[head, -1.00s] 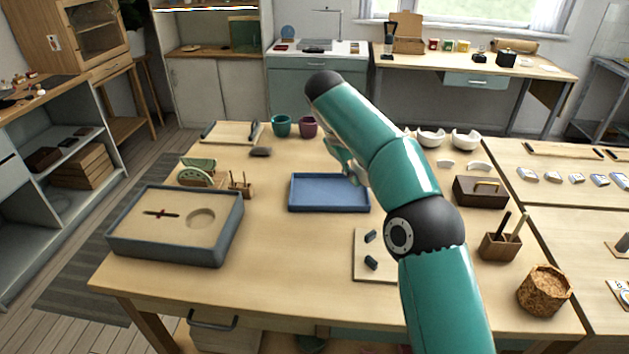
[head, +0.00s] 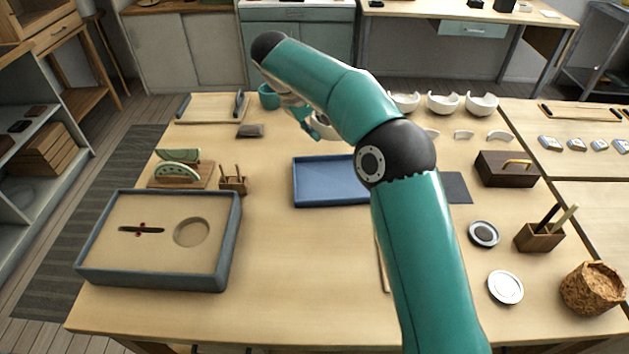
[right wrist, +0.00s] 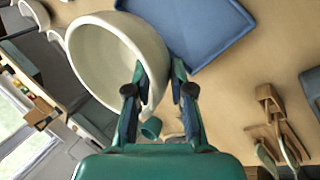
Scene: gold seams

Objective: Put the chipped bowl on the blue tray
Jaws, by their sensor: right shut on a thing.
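A cream-white bowl (right wrist: 112,58) is in my right gripper (right wrist: 159,76), with its rim between the two fingers, in the right wrist view. The bowl's chip cannot be made out there. In the head view my right gripper (head: 304,116) is behind the blue tray (head: 328,200), and only a pale part of the bowl (head: 325,131) shows under my arm. The tray is empty where it shows; my right arm covers its right part. In the right wrist view the tray (right wrist: 195,28) is beside the bowl. My left gripper is out of view.
Three white bowls (head: 442,104) stand at the back right, with pale shards (head: 464,134) before them. A teal cup (head: 268,97) is near my right gripper. A grey-rimmed box (head: 160,280) is at the left.

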